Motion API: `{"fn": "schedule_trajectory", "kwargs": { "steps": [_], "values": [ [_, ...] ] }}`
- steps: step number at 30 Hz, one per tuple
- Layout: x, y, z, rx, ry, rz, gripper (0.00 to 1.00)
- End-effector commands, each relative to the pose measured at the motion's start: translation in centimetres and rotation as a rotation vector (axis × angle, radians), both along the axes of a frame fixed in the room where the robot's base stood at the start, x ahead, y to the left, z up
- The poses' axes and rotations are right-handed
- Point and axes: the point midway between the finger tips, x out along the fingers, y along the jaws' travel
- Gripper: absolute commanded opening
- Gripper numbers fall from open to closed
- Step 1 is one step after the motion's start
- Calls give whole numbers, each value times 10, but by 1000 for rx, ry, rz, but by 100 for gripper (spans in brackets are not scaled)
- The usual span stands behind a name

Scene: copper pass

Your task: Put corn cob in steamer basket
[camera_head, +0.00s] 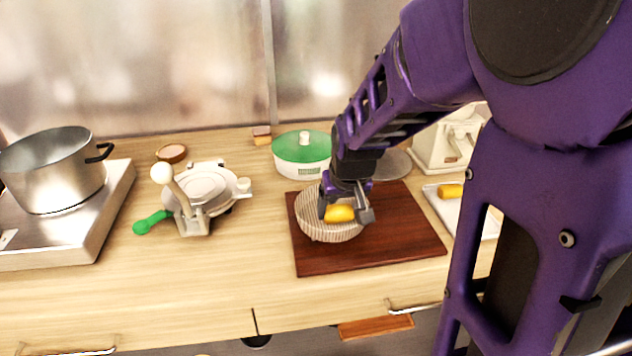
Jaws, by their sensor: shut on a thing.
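A yellow corn cob (339,213) is between the jaws of my gripper (346,212). The gripper is shut on it and points down. The cob shows over the opening of the round ribbed steamer basket (318,232); whether it touches the basket's bottom I cannot tell. The basket sits on the dark red-brown board (400,248). My gripper hides part of the basket's back and right side. A second yellow piece (451,191), perhaps another corn cob, lies on a white tray (467,217) at the right.
A green-lidded white pot (302,151) stands just behind the board. A press with a green handle (203,195) stands left. A metal pot (54,172) sits on a burner (75,232) at far left. A beige appliance (447,146) stands back right. The front left counter is clear.

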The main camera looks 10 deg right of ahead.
Motion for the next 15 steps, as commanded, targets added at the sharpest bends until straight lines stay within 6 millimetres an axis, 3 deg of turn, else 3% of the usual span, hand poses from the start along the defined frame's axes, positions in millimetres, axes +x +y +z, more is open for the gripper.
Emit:
{"fn": "schedule_trajectory", "kwargs": {
  "steps": [1, 3, 15],
  "values": [
    [0, 0, -14, 0, 1, 0, 19],
    [0, 0, -22, 0, 0, 0, 19],
    [0, 0, -26, 0, 0, 0, 19]
  ]
}}
